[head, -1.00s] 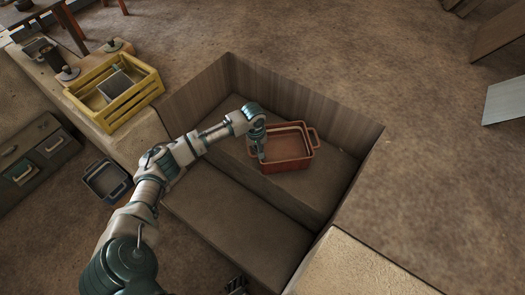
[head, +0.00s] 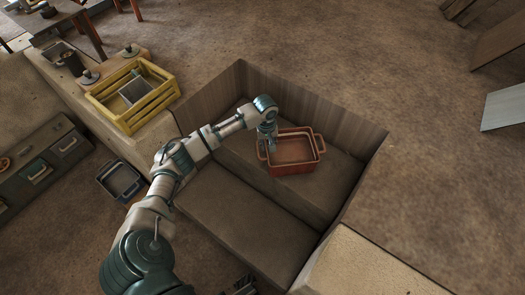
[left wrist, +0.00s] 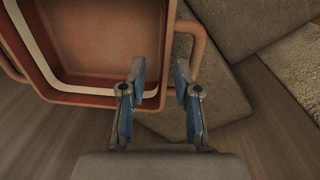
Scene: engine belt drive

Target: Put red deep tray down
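The red deep tray (head: 292,168) sits upright on the upper step inside the sunken pit, with a loop handle at each short end. My left gripper (head: 268,145) points down at the tray's left end. In the left wrist view the tray (left wrist: 105,50) fills the upper left, and the two blue-grey fingers of the left gripper (left wrist: 160,95) are spread apart. One finger is over the tray's inner side and the other is by the handle (left wrist: 198,45). A gap shows between them and the rim. A dark part at the bottom edge of the head view may be my right gripper; its fingers are unclear.
Wooden pit walls (head: 335,115) stand close behind the tray. The lower step (head: 245,225) is bare. A yellow crate (head: 135,97) stands on the ledge at left, with a grey-blue tray (head: 120,181) on the floor below it.

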